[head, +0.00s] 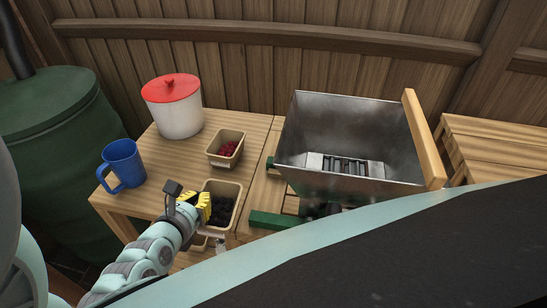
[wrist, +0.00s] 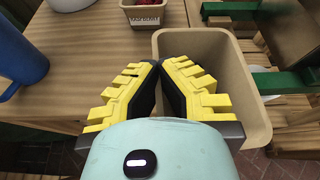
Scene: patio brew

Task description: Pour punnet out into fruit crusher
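The punnet (head: 237,188) is a beige tub with dark berries in it in the head view, near the table's front edge. My gripper (head: 203,206) is at its left side. In the wrist view my gripper's yellow fingers (wrist: 160,66) close together on the left wall of the punnet (wrist: 240,85), one finger inside and one outside. The fingers hide part of the inside, and the berries do not show there. Whether the punnet is lifted is hard to tell. The fruit crusher (head: 310,125) is a metal hopper with slotted rollers at its bottom, right of the punnet.
A second punnet (head: 239,150) with red berries stands behind. A white pot with a red lid (head: 180,117) and a blue mug (head: 125,163) stand on the wooden table (head: 160,150). A green barrel (head: 55,130) is at left. A wooden board (head: 424,140) edges the hopper's right side.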

